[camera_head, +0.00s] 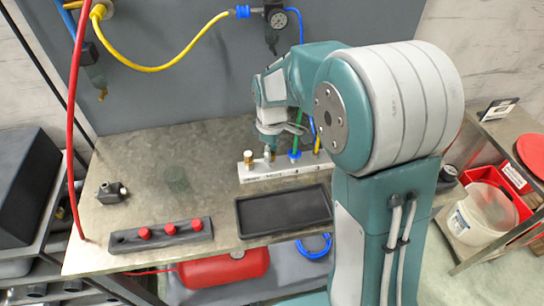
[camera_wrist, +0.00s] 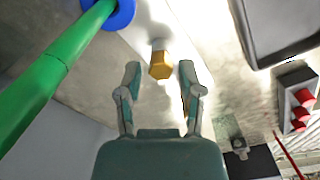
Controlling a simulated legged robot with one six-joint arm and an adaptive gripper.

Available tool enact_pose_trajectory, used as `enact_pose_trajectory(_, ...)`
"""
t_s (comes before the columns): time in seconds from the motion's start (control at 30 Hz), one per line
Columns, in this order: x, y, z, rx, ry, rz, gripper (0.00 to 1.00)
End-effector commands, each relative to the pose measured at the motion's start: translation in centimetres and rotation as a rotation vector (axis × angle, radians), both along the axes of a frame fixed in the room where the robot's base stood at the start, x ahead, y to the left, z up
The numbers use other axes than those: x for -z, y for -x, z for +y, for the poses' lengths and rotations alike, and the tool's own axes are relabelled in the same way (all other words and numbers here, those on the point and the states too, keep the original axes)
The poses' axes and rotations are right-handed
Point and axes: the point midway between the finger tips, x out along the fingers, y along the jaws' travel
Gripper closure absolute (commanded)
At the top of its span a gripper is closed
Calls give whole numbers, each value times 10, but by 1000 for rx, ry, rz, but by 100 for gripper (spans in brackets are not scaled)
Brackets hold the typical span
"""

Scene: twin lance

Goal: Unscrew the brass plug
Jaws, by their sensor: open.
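The brass plug (camera_wrist: 160,66) shows in the wrist view as a gold hexagonal head on the pale manifold block. My gripper (camera_wrist: 158,78) is open, with one finger on each side of the plug and visible gaps between. No finger is seen touching it. In the head view my gripper (camera_head: 270,147) hangs over the white manifold block (camera_head: 285,172), left of the green hose. A brass fitting (camera_head: 248,161) stands at the block's left end; I cannot tell whether it is the same plug. My gripper partly hides the block's middle.
A green hose (camera_wrist: 50,70) with a blue collar (camera_wrist: 122,12) runs close beside my gripper. A black tray (camera_head: 284,211) and a rack with red caps (camera_head: 161,236) lie in front of the block. A small dark fitting (camera_head: 112,193) sits left; the bench between is clear.

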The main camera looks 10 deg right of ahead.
Motion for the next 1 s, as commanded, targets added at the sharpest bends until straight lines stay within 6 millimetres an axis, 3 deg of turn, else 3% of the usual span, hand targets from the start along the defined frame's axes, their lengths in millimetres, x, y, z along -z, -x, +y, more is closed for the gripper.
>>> enact_pose_trajectory(1.0, 1, 2, -3, 1130, 0, 1, 51)
